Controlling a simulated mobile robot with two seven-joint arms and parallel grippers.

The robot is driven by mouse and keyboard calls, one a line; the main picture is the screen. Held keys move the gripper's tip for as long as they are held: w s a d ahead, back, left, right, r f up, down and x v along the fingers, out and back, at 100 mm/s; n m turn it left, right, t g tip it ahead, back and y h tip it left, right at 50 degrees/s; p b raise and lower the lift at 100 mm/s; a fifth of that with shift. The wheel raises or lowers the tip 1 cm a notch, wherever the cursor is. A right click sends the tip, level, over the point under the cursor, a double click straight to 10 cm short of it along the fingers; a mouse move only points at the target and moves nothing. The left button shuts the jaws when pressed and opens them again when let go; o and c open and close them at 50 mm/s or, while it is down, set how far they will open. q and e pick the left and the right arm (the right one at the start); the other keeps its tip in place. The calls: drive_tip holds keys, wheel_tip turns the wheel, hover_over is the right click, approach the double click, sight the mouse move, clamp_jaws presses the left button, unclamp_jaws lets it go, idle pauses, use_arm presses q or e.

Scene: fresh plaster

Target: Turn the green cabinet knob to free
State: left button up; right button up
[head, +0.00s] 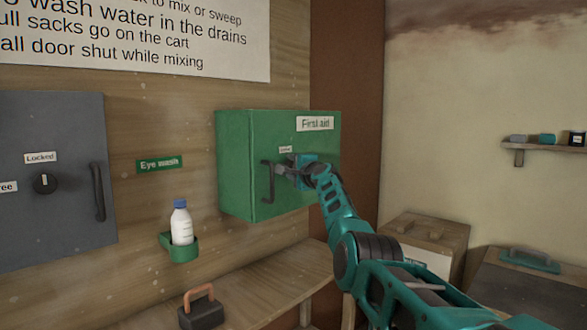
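The green first aid cabinet (240,160) hangs on the wooden wall, with its door closed. A dark upright handle (267,182) is on the left part of its door. A small white label (285,149) sits above my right gripper, too small to read surely. My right gripper (284,170) is at the door front, just right of the handle. It covers the spot below the label, so the green cabinet's knob and its setting are hidden. I cannot tell whether its fingers are open or shut, or touching the knob. My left gripper is not in view.
A grey cabinet (75,130) at left has a black knob (45,183) under a "Locked" label. An eye wash bottle (181,224) stands in a green holder. A wooden bench (255,290) below carries a dark block with a brown handle (201,307). Boxes stand at right.

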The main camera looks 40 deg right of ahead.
drive_tip(key=o, duration=0.3)
drive_tip(key=shift+o, duration=0.2)
drive_tip(key=shift+s+f, duration=0.1)
drive_tip(key=shift+s, duration=0.05)
drive_tip(key=shift+b+v, duration=0.35)
drive_tip(key=shift+v, duration=0.85)
drive_tip(key=b+v, duration=0.1)
drive_tip(key=v, duration=0.9)
drive_tip(key=shift+a, duration=0.2)
drive_tip(key=shift+s, duration=0.1)
